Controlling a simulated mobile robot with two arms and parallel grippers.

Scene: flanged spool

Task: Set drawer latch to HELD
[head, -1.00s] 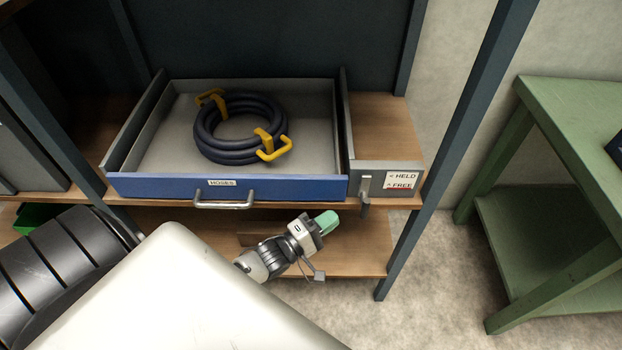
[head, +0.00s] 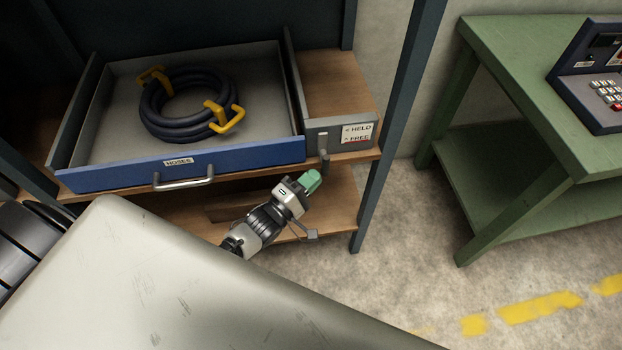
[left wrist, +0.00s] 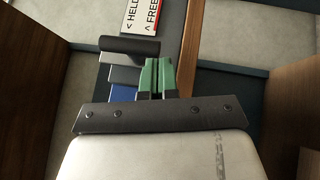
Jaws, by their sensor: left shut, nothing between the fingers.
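The drawer latch (head: 323,147) is a small metal lever with a dark grip, on the grey panel right of the drawer. It hangs low, its grip below the FREE line of the label (head: 357,133), which reads HELD above and FREE below. The blue-fronted drawer (head: 235,166), marked HOSES, stands pulled out. My left gripper (head: 313,179) has green fingertips, shut and empty, just below and left of the latch grip. In the left wrist view the fingertips (left wrist: 158,76) are close to the dark latch grip (left wrist: 130,47); I cannot tell whether they touch. My right gripper is out of view.
A coiled dark hose (head: 187,105) with yellow handles lies in the drawer. A shelf post (head: 398,115) stands right of the latch. A green table (head: 500,60) with a keypad device (head: 600,85) is farther right. The floor between is clear.

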